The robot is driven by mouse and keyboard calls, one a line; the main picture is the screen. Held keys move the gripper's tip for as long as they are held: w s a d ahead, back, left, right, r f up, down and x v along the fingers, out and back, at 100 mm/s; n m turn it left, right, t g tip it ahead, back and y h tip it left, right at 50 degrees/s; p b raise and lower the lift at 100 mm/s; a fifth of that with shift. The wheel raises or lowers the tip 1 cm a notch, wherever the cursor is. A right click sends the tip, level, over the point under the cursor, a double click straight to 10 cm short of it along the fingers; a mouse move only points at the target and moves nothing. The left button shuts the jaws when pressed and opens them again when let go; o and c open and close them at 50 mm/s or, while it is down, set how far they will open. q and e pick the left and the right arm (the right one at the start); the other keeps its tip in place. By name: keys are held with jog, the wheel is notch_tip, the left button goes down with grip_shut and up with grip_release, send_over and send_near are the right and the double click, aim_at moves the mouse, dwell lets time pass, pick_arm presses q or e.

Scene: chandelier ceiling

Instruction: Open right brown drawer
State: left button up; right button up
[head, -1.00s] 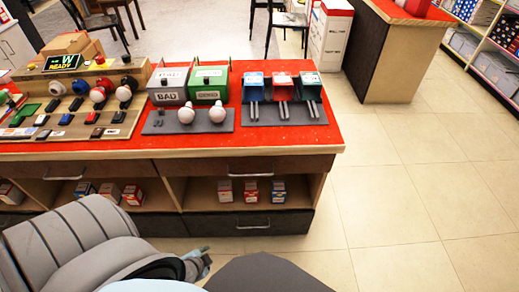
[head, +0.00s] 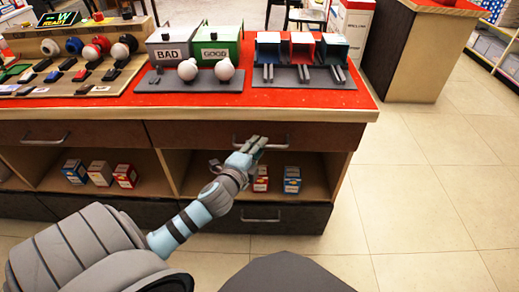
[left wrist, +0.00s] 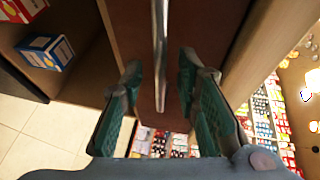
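The right brown drawer (head: 325,136) is the upper right drawer under the red counter top, and its front looks closed. Its silver handle (head: 283,146) is partly hidden by my left gripper (head: 254,145), which reaches up to it. In the left wrist view the handle (left wrist: 160,45) runs as a vertical bar between the two green-padded fingers of my left gripper (left wrist: 160,75). The fingers are open, with gaps on both sides of the bar. The brown drawer front (left wrist: 205,30) lies behind it. My right gripper is not in view.
A left brown drawer (head: 90,134) with its own handle is alongside. Below is an open shelf with small boxes (head: 292,180), and a dark lower drawer (head: 310,217). The red counter top (head: 300,102) carries BAD and GOOD boxes and bulbs. Tiled floor (head: 430,210) is clear at right.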

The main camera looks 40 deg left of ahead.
pick_arm(q)
jog(key=shift+x, duration=0.9)
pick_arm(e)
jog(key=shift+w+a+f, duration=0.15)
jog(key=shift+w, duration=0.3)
pick_arm(q)
grip_shut()
jog(key=shift+s, duration=0.1)
